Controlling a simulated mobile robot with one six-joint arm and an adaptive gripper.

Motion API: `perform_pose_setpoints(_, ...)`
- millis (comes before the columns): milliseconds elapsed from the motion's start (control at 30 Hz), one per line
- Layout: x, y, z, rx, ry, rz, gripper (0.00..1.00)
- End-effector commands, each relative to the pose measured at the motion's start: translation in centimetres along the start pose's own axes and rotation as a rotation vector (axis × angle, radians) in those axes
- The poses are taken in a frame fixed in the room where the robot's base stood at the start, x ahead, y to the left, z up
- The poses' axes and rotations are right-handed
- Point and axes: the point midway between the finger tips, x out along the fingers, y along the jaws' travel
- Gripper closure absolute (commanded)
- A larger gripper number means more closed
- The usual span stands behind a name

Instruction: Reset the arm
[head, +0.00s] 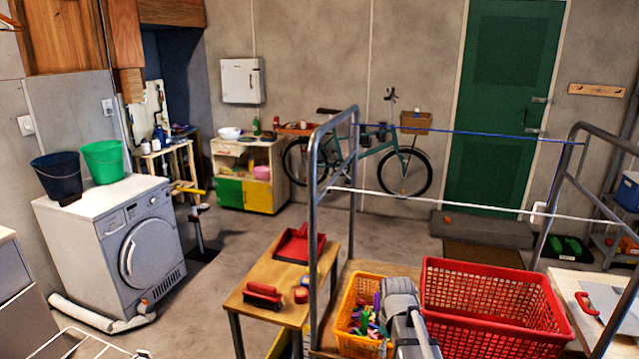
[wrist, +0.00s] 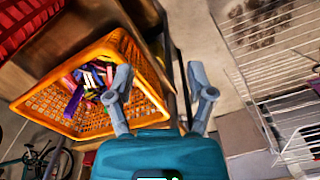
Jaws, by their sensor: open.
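My gripper (wrist: 163,88) shows in the wrist view with its two grey fingers spread apart and nothing between them. An orange-yellow basket (wrist: 145,78) with colourful clothes pegs (wrist: 92,80) lies to the left of and behind the left finger in that view. In the head view my grey arm shows at the bottom, in front of the orange-yellow basket (head: 344,318) and the large red basket (head: 480,262). My fingers cannot be made out in the head view.
A metal frame (head: 314,200) with lines strung across stands around the baskets. A wooden table (head: 245,305) with a red dustpan (head: 300,246) and brush (head: 262,290) is to the left. A white wire rack (wrist: 265,75) is right of my gripper. Open floor lies before the washing machine (head: 140,245).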

Motion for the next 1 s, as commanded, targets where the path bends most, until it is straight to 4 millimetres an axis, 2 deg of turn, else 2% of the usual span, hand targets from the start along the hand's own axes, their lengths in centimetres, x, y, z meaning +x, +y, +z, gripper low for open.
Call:
perform_pose_setpoints(100,0.6,-1.7,1.1,0.158,0.001,0.000,0.31)
perform_pose_setpoints(533,2.0,-6.1,4.1,0.698,0.004,0.000,0.31)
perform_pose_setpoints(733,2.2,-6.8,4.7,0.815,0.005,0.000,0.31)
perform_pose_setpoints(1000,2.1,-6.8,4.7,0.832,0.005,0.000,0.31)
